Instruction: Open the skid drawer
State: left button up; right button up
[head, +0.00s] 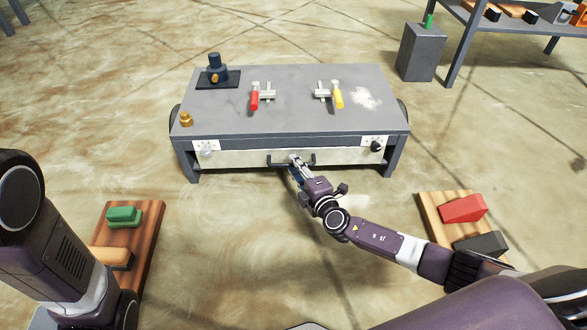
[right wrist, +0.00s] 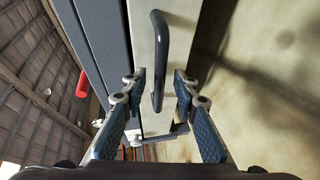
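The skid (head: 300,95) is a low grey bench with a pale drawer front (head: 240,158) below its top. The drawer front looks flush with the frame. A dark bar handle (head: 273,161) sits at the middle of the front; it also shows in the right wrist view (right wrist: 161,50). My right gripper (head: 296,164) is at the handle. In the right wrist view its fingers (right wrist: 153,95) are apart, one on each side of the handle's line, with visible gaps; I see no contact. My left arm shows at the left edge, but its gripper is out of view.
On the skid top are a red-handled clamp (head: 255,97), a yellow-handled clamp (head: 337,97), a dark device on a plate (head: 215,75) and a brass piece (head: 186,119). Wooden boards with blocks lie at left (head: 148,225) and right (head: 430,215). Floor before the drawer is clear except my arm.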

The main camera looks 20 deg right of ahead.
jog(key=shift+w+a+f, duration=0.1)
jog(key=shift+w, duration=0.6)
grip_shut()
